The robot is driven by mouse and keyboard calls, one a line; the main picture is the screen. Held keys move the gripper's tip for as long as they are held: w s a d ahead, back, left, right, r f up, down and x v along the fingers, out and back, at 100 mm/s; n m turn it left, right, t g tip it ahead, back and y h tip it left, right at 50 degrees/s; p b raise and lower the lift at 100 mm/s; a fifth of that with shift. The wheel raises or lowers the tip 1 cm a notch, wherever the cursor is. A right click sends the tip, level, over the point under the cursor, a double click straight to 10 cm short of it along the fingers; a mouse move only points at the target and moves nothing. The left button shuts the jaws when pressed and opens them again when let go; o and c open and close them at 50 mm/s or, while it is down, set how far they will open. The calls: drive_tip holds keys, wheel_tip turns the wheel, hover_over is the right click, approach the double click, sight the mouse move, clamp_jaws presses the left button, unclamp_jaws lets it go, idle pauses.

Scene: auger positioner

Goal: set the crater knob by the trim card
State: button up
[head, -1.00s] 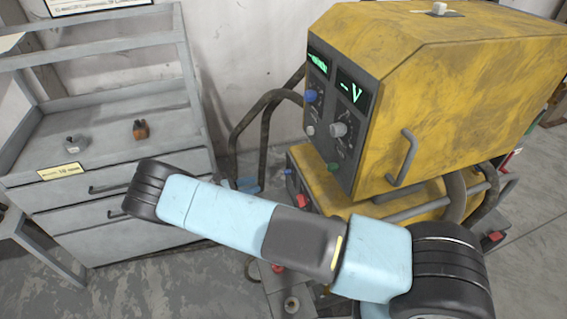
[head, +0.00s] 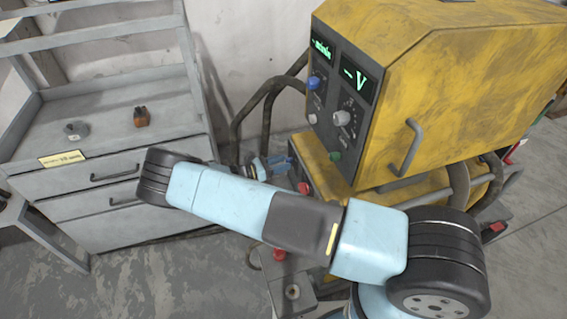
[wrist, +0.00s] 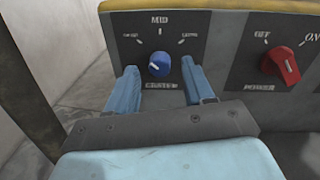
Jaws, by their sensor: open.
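The blue crater knob (wrist: 159,64) sits on a dark panel in the wrist view, under the MID mark. Its white pointer appears to point up and left of MID. My gripper (wrist: 160,76) is open, one blue finger on each side of the knob, with gaps visible. In the head view my gripper (head: 277,163) is at the lower yellow unit, and I cannot make out the crater knob there. A pale yellow card (head: 61,158) lies at the cabinet's front edge; it may be the trim card, but its print is too small to read.
A red power knob (wrist: 281,65) is right of the crater knob. The upper yellow box (head: 440,90) has another blue knob (head: 314,83), a grey knob (head: 341,118) and green displays. Bent dark rails stand left of it. The grey cabinet (head: 110,160) holds two small objects.

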drive_tip(key=shift+x, duration=0.85)
clamp_jaws()
drive_tip(key=shift+a, duration=0.1)
